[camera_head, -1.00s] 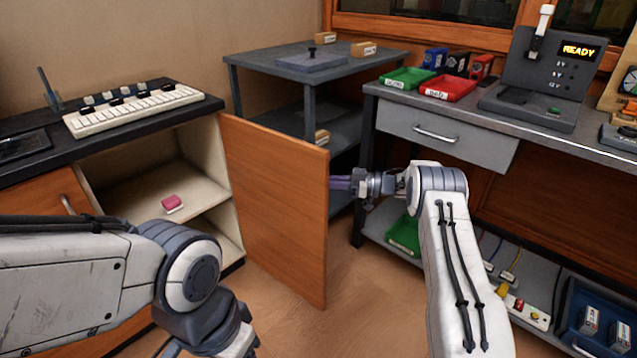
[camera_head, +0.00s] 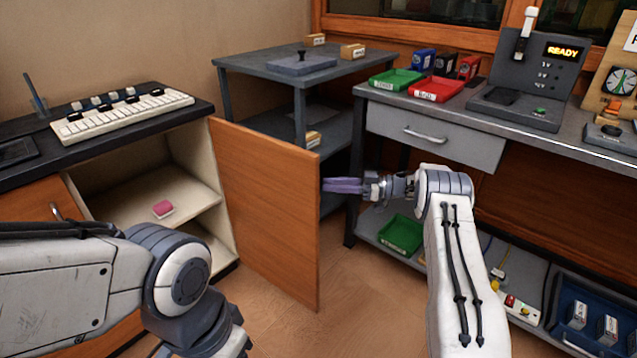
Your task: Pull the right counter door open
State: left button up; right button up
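The right counter door (camera_head: 265,210) is an orange wooden panel. It stands swung wide open from the counter (camera_head: 100,127) at left, so the shelves inside show. My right gripper (camera_head: 326,185) is at the door's free edge, with its purple fingers pointing left at it. The fingers look close together; whether they grip or only touch the door, and any handle on its far side, I cannot see. My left gripper (camera_head: 215,350) is low at the bottom edge, mostly cut off, away from the door.
A pink block (camera_head: 163,209) lies on the cabinet shelf (camera_head: 135,190). A grey side table (camera_head: 290,72) stands behind the door. A workbench (camera_head: 480,118) with a drawer (camera_head: 435,135) is at right. Bare floor (camera_head: 350,285) lies between the door and my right arm.

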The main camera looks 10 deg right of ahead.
jog(key=v, duration=0.5)
jog(key=shift+s+d, duration=0.15)
jog(key=shift+d, duration=0.1)
